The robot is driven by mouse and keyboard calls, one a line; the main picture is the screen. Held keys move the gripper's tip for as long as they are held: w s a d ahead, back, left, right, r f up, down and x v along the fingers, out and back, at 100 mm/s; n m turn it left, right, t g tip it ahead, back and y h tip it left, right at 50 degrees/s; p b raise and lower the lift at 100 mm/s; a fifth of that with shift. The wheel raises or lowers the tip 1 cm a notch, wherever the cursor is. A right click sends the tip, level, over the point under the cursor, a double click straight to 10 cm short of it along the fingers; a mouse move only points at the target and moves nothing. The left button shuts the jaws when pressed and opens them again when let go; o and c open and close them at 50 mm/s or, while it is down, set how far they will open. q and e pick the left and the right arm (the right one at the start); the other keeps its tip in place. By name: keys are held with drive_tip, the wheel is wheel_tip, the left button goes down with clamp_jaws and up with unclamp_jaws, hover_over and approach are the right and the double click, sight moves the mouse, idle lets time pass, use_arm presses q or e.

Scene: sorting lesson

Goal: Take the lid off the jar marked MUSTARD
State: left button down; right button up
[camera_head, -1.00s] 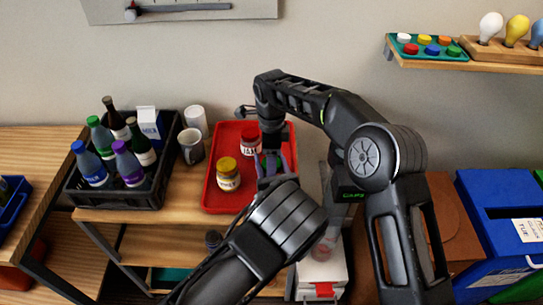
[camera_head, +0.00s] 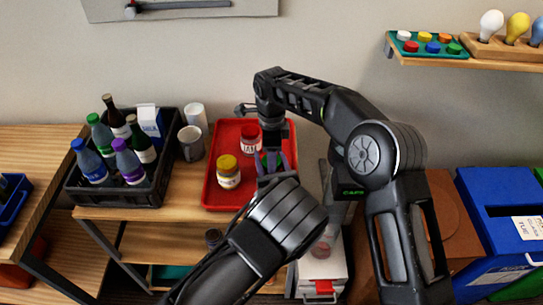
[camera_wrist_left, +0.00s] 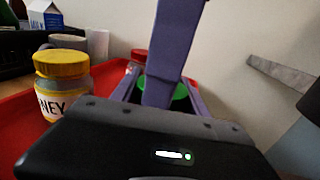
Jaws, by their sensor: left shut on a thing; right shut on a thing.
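A jar with a green lid (camera_wrist_left: 181,93) is at the right side of the red tray (camera_head: 222,199). Its body is mostly hidden and its label cannot be read. My left gripper (camera_wrist_left: 155,88) is shut around the jar, its purple fingers reaching forward. My right gripper (camera_head: 271,160) comes down from above and is shut on the green lid; one of its fingers covers much of the lid in the left wrist view. My left forearm hides most of the left gripper in the head view. I cannot tell whether the lid is apart from the jar.
A yellow-lidded jar (camera_head: 228,173), its label partly reading "NEY", stands left of the grippers. A red-lidded JAM jar (camera_head: 250,139) stands behind. A black bottle crate (camera_head: 120,198) and cups (camera_head: 191,145) are left of the tray. The tray's front left is clear.

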drive_tip(key=n, duration=0.6)
drive_tip(key=o, duration=1.5)
drive_tip(key=shift+o, duration=0.2)
drive_tip(key=shift+r, duration=2.3)
drive_tip(key=shift+r, duration=0.1)
drive_tip(key=shift+c, duration=0.3)
